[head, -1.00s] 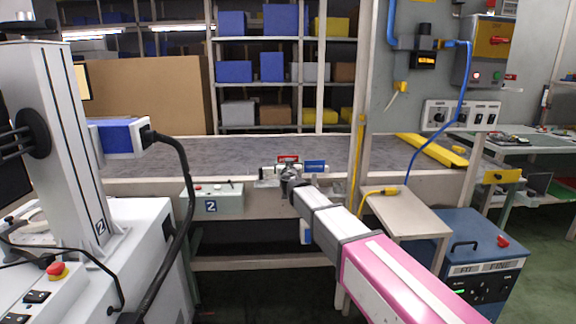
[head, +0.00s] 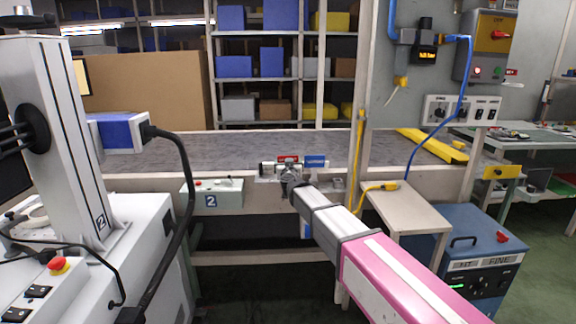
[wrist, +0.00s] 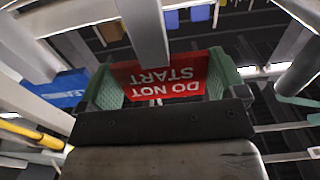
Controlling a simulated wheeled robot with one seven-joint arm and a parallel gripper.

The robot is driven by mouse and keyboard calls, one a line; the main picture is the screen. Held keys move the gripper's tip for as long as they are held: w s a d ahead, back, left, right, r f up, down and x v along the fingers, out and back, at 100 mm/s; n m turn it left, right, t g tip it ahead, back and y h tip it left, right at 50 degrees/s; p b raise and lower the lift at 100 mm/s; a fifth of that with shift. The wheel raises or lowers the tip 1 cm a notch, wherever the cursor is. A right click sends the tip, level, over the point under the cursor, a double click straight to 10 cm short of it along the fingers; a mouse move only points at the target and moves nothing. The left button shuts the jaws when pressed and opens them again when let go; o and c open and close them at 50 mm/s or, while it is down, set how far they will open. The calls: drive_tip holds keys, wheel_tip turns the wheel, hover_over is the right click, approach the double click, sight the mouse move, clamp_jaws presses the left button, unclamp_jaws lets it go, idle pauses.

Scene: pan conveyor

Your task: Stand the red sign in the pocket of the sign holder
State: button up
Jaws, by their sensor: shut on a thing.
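The red sign (wrist: 170,82) reads "DO NOT START" and appears upside down in the wrist view. My gripper (wrist: 163,88) is shut on it, with a green pad at each side edge. In the head view the red sign (head: 288,159) is small, just above my gripper (head: 290,170), at the front edge of the conveyor. A blue sign (head: 316,161) is close on its right; it also shows at the left of the wrist view (wrist: 58,88). I cannot clearly make out the sign holder or its pocket; my gripper covers that area.
A grey control box (head: 212,193) is left of my gripper on the conveyor front. A post (head: 362,110) rises at the right. A small table (head: 408,208) and a blue machine (head: 482,250) stand right of my arm. The conveyor top (head: 235,148) looks clear.

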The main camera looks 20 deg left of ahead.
drive_tip(key=o, duration=0.7)
drive_tip(key=v, duration=1)
drive_tip(key=shift+s+d, duration=0.2)
drive_tip(key=shift+s, duration=0.15)
